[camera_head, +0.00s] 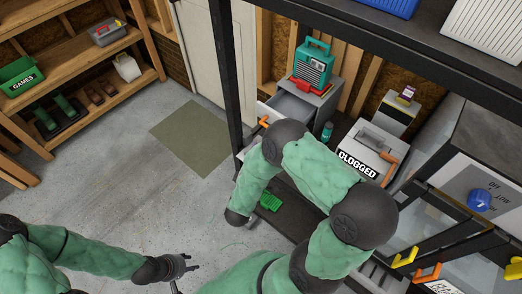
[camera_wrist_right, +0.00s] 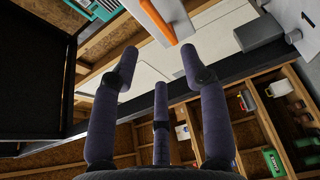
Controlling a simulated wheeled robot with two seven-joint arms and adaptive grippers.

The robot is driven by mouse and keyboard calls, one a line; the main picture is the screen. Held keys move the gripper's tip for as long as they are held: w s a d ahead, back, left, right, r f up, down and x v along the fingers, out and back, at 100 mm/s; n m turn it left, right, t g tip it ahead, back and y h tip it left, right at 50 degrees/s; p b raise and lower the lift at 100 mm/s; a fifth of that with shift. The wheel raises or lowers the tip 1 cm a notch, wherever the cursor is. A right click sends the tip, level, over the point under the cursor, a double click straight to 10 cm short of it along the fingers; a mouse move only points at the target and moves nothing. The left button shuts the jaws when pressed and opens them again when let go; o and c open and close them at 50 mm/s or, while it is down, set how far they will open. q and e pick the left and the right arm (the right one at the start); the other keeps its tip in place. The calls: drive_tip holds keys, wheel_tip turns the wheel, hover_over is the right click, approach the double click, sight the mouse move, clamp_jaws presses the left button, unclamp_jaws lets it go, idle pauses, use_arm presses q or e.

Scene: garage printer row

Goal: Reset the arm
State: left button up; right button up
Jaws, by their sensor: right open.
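In the head view my left arm comes in at the lower left. Its gripper (camera_head: 182,270) hangs over the bare floor, fingers apart and nothing between them. My right arm rises from the bottom, bends at the elbow and folds back down in front of the drawer cabinet; its hand is not clear in the head view. In the right wrist view my right gripper (camera_wrist_right: 158,72) has its dark fingers spread wide and empty. An orange bar handle (camera_wrist_right: 157,20) shows beyond the fingers, with no visible contact.
A grey cabinet with an open drawer (camera_head: 292,108) carries a teal radio (camera_head: 313,68). A white box marked CLOGGED (camera_head: 362,156) stands right of my right arm. A black frame post (camera_head: 225,75) rises close by. Wooden shelves (camera_head: 85,65) line the left.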

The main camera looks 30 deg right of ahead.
idle(0.3)
drive_tip(key=w+a+f+m+g+y, duration=0.1)
drive_tip(key=a+f+m+g+y, duration=0.15)
drive_tip(key=a+f+y, duration=0.45)
drive_tip(key=w+a+f+m+g+y, duration=0.1)
drive_tip(key=a+f+m+y, duration=0.2)
drive_tip(key=f+y, duration=0.35)
drive_tip(key=s+a+f+m+g+y, duration=0.2)
drive_tip(key=s+a, duration=0.3)
drive_tip(key=s, duration=0.3)
drive_tip(key=s+a+f+m+g+y, duration=0.2)
drive_tip(key=s+a+f+g, duration=0.3)
drive_tip(key=s, duration=0.3)
drive_tip(key=shift+f+m, duration=0.15)
drive_tip(key=shift+m, duration=0.2)
